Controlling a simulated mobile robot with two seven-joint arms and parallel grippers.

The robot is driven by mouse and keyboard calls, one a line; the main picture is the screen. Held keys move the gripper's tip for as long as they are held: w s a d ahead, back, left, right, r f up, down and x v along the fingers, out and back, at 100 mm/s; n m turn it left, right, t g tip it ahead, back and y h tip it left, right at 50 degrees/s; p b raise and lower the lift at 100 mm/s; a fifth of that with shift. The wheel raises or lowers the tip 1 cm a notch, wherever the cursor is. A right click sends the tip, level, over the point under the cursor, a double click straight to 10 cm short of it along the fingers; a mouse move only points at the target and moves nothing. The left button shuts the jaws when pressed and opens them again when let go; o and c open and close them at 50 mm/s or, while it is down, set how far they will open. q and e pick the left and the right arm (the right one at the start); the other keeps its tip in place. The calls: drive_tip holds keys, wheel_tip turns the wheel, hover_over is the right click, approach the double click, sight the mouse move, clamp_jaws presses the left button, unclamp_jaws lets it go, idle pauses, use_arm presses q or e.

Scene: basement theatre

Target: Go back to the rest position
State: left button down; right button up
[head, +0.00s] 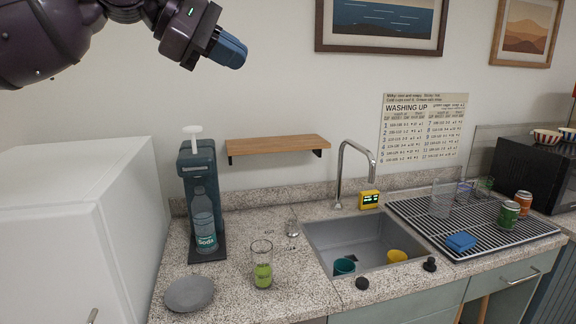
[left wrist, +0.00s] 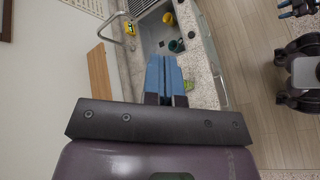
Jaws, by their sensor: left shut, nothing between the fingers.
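My left gripper (head: 228,50) is at the top left of the head view, raised high above the counter in front of the wall. Its blue fingers are closed together with nothing between them. The left wrist view shows the same shut fingers (left wrist: 166,76) pointing toward the counter and sink, touching nothing.
A soda machine with bottle (head: 203,222), a glass with green content (head: 262,268) and a grey plate (head: 189,293) stand on the counter. The sink (head: 325,240) holds cups. A wooden shelf (head: 277,146) juts from the wall. A white cabinet (head: 70,230) stands left.

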use_arm(q)
drive_tip(key=w+d+f+n+t+h, duration=0.1)
drive_tip(key=d+f+n+h, duration=0.2)
drive_tip(key=n+h, duration=0.35)
drive_tip(key=d+f+n+h, duration=0.2)
drive_tip(key=d+n+h, duration=0.1)
drive_tip(key=n, duration=0.6)
drive_tip(key=a+f+n+t+y, duration=0.4)
drive_tip(key=a+f+n+y, duration=0.1)
drive_tip(key=f+n, duration=0.7)
drive_tip(key=a+f+n+t+y, duration=0.4)
drive_tip(key=a+f+n+y, duration=0.1)
drive_tip(key=f+n, duration=0.7)
drive_tip(key=a+f+n+t+y, duration=0.4)
drive_tip(key=a+f+n+y, duration=0.15)
drive_tip(key=f+n, duration=0.65)
drive_tip(key=s+a+f+n+g+y, duration=0.1)
drive_tip(key=s+a+f+n+g, duration=0.1)
drive_tip(key=s+f, duration=0.7)
drive_tip(key=s+a+f+n+g+y, duration=0.2)
drive_tip(key=s+a+f, duration=0.2)
drive_tip(key=s+f, duration=0.4)
drive_tip(key=s+a+f+n+g+y, duration=0.1)
drive_tip(key=s+a+f+n+y, duration=0.1)
drive_tip(key=s+f, duration=0.7)
wheel_tip(320, 180, down, 2)
drive_tip(key=shift+s+a+n+g, duration=0.35)
drive_tip(key=shift+a+n, duration=0.2)
drive_tip(key=shift+a, duration=0.35)
